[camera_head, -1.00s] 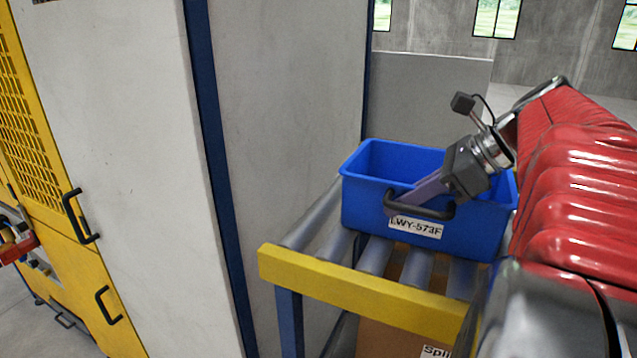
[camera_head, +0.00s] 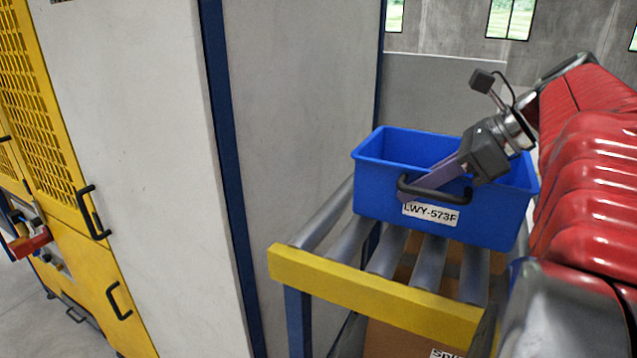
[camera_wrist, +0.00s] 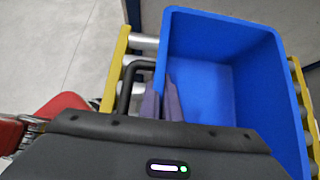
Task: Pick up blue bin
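The blue bin (camera_head: 385,183) is an open, empty-looking box with a dark handle and a white label reading LWY-573F on its front. It is over the roller conveyor (camera_head: 345,292), roughly level. My gripper (camera_head: 425,185) reaches down from the upper right, its purple fingers at the bin's front rim and handle. In the wrist view the blue bin (camera_wrist: 235,85) fills the right half. The fingers of my gripper (camera_wrist: 163,98) are close together at the rim beside the handle. They appear shut on the bin; the exact contact is partly hidden.
A tall white cabinet panel with a blue edge (camera_head: 222,150) stands left of the conveyor. A yellow machine with mesh (camera_head: 75,230) is at the far left. A cardboard box (camera_head: 400,338) sits under the rollers. Windows and a grey wall are behind.

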